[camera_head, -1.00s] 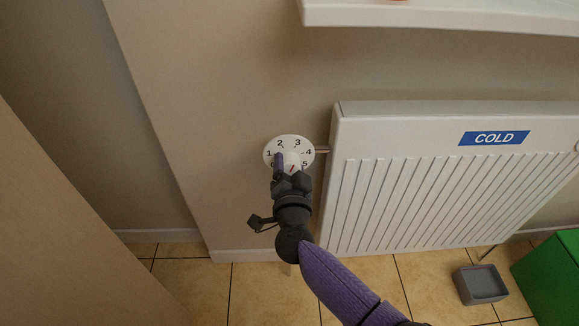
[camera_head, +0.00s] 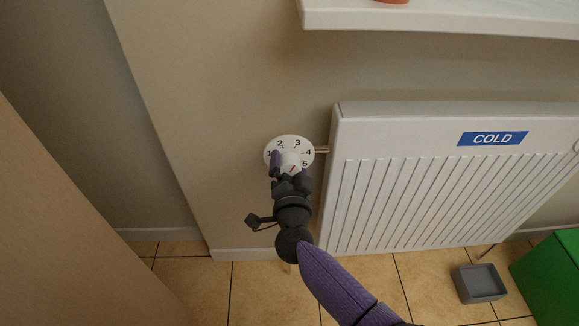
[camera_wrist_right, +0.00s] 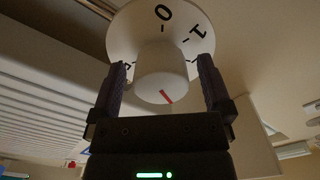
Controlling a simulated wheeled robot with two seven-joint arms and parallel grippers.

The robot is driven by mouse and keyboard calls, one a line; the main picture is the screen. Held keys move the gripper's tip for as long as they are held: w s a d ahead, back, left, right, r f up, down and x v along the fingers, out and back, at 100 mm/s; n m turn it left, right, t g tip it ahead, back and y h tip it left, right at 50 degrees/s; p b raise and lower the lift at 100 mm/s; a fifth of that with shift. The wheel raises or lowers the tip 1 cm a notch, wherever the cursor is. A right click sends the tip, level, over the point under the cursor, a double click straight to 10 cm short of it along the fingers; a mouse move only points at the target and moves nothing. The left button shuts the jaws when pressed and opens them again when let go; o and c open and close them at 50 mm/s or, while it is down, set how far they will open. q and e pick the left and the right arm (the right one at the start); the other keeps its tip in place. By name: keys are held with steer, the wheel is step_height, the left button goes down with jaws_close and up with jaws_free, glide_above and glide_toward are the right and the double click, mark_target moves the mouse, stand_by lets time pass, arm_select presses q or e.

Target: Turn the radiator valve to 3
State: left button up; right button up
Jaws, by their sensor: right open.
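The radiator valve is a white round dial (camera_head: 289,141) with black numbers, on the wall left of the radiator. Its white knob (camera_head: 290,160) carries a red mark; I cannot tell exactly which number it points to. My right gripper (camera_head: 288,159) reaches up from below with its fingers either side of the knob. In the right wrist view the knob (camera_wrist_right: 162,72) stands between the open fingers (camera_wrist_right: 162,62), with a gap on each side. The 0 and 1 show on the dial (camera_wrist_right: 128,22) there. My left gripper is not in view.
The white radiator (camera_head: 400,130) bears a blue COLD sign (camera_head: 492,138) and joins the valve by a short pipe (camera_head: 322,150). A white shelf (camera_head: 440,17) is above. A grey tray (camera_head: 479,283) and a green box (camera_head: 550,275) stand on the tiled floor at right.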

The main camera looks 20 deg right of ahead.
steer(key=p+v, duration=0.4)
steer(key=v, duration=0.6)
